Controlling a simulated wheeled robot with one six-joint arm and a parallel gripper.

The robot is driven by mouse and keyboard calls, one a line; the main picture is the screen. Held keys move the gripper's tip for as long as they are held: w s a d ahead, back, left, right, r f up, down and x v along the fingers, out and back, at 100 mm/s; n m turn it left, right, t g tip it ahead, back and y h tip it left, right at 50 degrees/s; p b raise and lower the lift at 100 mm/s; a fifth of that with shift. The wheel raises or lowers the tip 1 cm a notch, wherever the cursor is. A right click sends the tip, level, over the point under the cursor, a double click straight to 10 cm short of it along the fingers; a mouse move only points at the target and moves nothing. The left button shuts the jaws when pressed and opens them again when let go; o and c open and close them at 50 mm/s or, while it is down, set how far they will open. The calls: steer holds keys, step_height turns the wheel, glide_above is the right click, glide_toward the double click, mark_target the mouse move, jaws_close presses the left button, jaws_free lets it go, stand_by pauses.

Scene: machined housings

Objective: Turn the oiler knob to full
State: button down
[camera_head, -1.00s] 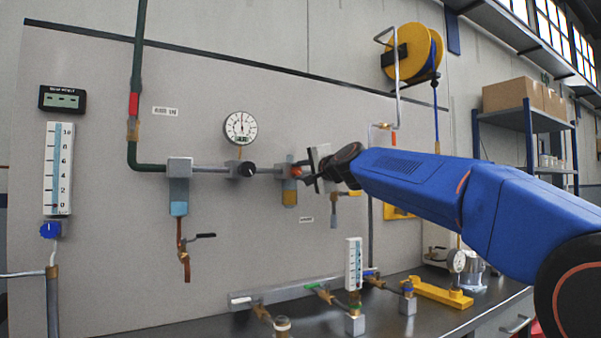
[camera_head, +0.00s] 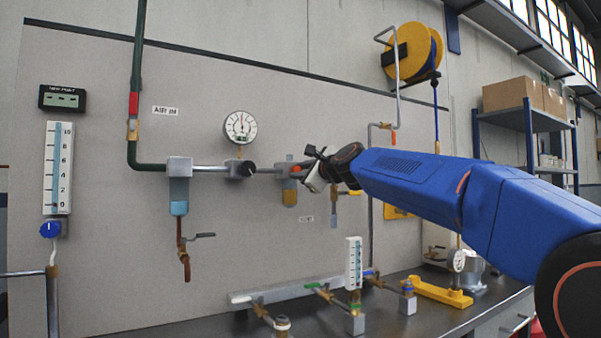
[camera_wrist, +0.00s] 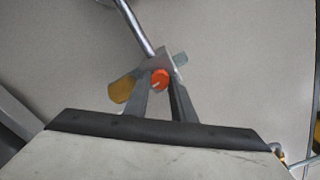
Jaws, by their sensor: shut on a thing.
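The oiler (camera_head: 290,194), a grey block with an amber bowl, is at the right end of the pipe row on the wall panel. Its orange-red knob (camera_wrist: 160,78) faces the wrist camera, with a small pale mark on it. In the head view the knob (camera_head: 296,169) is partly hidden by my gripper (camera_head: 302,168). In the wrist view my gripper (camera_wrist: 160,92) has its two fingers on either side of the knob, shut on it. The amber bowl (camera_wrist: 122,89) shows left of the fingers.
Left of the oiler are a regulator with a black knob (camera_head: 241,170), a round gauge (camera_head: 240,127) and a filter with a blue bowl (camera_head: 179,190). A brass valve (camera_head: 336,192) hangs close below my gripper. Bench fittings (camera_head: 355,300) stand lower down.

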steer(key=shift+f+m, duration=0.2)
steer(key=shift+m, duration=0.5)
steer(key=c, duration=1.5)
jaws_free()
steer(key=shift+r, duration=0.1)
steer(key=v, duration=1.7)
steer(key=shift+s+d, duration=0.15)
steer(key=shift+d, duration=0.05)
